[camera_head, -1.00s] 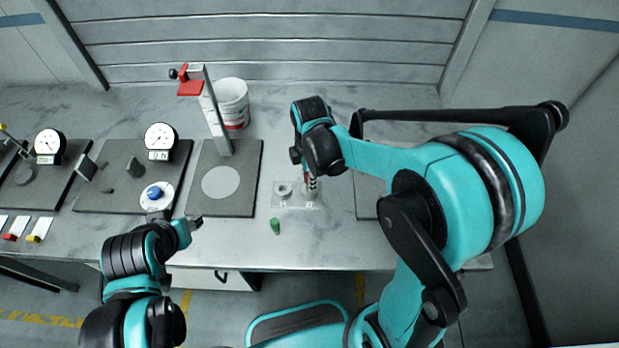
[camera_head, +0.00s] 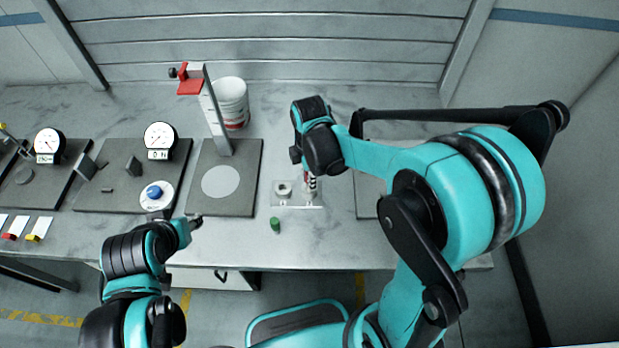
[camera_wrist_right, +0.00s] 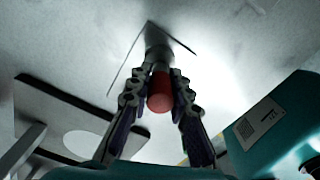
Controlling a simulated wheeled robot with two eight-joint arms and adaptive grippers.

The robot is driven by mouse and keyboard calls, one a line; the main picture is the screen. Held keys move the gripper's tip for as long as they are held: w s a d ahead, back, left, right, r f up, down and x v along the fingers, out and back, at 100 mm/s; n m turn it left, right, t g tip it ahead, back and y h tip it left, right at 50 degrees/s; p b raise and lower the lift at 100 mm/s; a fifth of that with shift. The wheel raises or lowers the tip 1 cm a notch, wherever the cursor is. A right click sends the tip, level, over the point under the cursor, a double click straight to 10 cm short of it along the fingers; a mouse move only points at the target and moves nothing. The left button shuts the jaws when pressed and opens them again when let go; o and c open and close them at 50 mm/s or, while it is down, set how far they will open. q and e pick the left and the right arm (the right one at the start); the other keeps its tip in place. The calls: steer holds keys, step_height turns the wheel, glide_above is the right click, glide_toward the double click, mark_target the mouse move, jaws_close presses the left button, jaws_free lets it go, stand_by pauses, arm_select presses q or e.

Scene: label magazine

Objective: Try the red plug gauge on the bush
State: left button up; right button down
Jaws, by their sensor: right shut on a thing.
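The red plug gauge (camera_wrist_right: 160,93) is between the two fingers of my right gripper (camera_wrist_right: 161,78), which is shut on it. A grey round part shows beyond its red end; I cannot tell whether that is the gauge's own steel. In the head view my right gripper (camera_head: 311,184) is low over the right side of a small pale plate (camera_head: 297,204). The bush (camera_head: 283,188), a light ring, sits on the plate's left side, beside the gripper. The gauge's lower end is hidden. My left gripper (camera_head: 197,221) is near the bench front, its fingers too small to judge.
A green plug (camera_head: 275,226) stands in front of the plate. A dark base (camera_head: 245,190) with a post and red clamp (camera_head: 190,87) is to the left, and a white tub (camera_head: 231,103) behind. Dial gauges (camera_head: 160,138) stand further left. The bench front right of the green plug is clear.

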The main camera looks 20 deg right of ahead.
steer(key=shift+f+b, duration=0.35)
steer(key=shift+f, duration=0.05)
stand_by(1.6)
steer(key=shift+r+p, duration=2)
steer(key=shift+r, duration=0.55)
